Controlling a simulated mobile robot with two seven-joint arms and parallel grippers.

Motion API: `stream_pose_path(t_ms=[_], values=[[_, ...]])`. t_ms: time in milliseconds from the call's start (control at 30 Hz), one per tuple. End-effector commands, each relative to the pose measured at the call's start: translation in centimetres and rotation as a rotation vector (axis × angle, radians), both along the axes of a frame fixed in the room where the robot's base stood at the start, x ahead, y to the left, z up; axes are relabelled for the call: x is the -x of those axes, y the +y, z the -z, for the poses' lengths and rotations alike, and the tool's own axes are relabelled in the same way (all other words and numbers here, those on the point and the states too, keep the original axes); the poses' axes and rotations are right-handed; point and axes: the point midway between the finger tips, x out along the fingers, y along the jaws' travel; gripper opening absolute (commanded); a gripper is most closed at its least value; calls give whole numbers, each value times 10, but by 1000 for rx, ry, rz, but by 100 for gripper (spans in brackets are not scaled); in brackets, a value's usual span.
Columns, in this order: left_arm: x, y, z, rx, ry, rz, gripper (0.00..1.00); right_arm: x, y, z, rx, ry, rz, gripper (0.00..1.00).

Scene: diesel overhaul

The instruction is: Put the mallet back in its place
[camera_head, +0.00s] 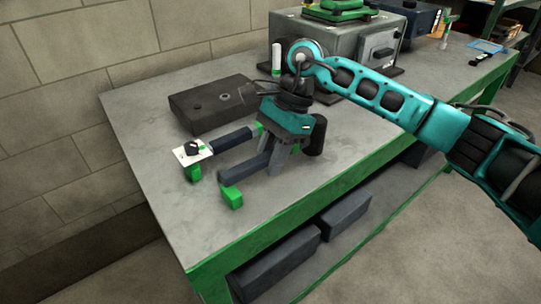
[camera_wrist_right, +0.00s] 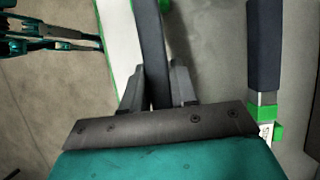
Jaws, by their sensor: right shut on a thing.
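My right gripper (camera_head: 278,166) points down over the workbench and is shut on a dark bar. In the right wrist view the bar (camera_wrist_right: 150,40) runs up between the fingers (camera_wrist_right: 160,95). It looks like the mallet's handle, though I cannot be certain. A black cylinder (camera_head: 315,136), apparently the mallet's head, shows just right of the gripper and is partly covered by it. Around it are dark rails (camera_head: 231,138) with green end blocks (camera_head: 231,197). I cannot tell whether the mallet touches them.
A white card (camera_head: 186,157) with a black knob-like piece lies at the rails' left end. A dark flat box (camera_head: 212,104) lies behind. A large grey machine (camera_head: 345,40) stands at the back. The bench's green front edge (camera_head: 300,220) is close; bare bench (camera_head: 150,150) lies left.

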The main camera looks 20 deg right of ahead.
Motion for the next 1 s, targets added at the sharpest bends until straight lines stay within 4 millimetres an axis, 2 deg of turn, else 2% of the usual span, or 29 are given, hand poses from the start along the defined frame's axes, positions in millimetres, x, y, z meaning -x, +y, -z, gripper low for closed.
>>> stream_pose_path(t_ms=[467,500,800,1000], values=[[0,1,19,-2,2,-2,43,0,0,20,0,-1,0,0],[0,1,17,-2,3,-2,43,0,0,18,-1,-2,0,31],[0,1,17,-2,3,-2,43,0,0,18,0,0,0,57],[0,1,17,-2,3,-2,43,0,0,20,1,2,0,57]])
